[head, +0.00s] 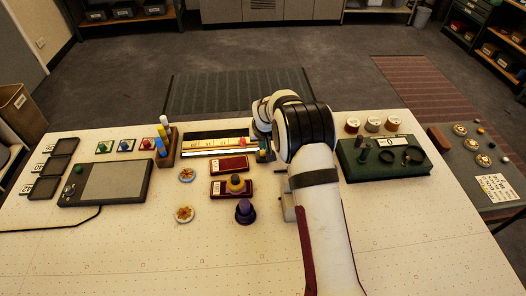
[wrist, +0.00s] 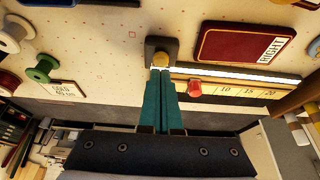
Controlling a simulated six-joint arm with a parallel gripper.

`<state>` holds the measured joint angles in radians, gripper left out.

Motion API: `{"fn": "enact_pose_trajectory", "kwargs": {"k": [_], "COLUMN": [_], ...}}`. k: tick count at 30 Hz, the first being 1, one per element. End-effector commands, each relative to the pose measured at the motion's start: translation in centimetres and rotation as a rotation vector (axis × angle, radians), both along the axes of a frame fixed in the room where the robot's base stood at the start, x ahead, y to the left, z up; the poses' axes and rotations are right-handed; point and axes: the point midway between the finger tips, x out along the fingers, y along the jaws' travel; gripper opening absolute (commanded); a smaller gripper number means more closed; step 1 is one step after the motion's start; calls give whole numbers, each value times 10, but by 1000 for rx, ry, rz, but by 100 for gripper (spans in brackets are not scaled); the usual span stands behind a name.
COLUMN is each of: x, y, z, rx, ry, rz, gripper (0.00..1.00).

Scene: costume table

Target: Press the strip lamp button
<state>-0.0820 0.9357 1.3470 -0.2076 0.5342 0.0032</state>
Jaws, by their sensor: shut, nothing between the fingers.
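The strip lamp button is a round gold-yellow cap on a dark square base (wrist: 160,58) in the wrist view. It sits at the end of the strip lamp, whose long edge shows bright white (wrist: 235,76). My gripper (wrist: 160,72) is shut and empty, its teal fingertips right at the button's edge. I cannot tell whether they touch it. In the head view the strip lamp (head: 208,150) lies at the back middle of the table over a scale. My arm hides most of the gripper there.
A red knob (wrist: 194,88) sits on the scale beside the fingers. A dark red box marked RIGHT (wrist: 243,45) lies near the button. A green spool (wrist: 42,68) stands at the left.

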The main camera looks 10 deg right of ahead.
Motion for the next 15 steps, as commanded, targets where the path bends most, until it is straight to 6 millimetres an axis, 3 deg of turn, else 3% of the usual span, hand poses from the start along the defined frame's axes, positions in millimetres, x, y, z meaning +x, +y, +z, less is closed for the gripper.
{"fn": "enact_pose_trajectory", "kwargs": {"k": [15], "x": [0], "y": [0], "z": [-13], "rx": [0], "ry": [0], "rz": [0], "gripper": [0]}}
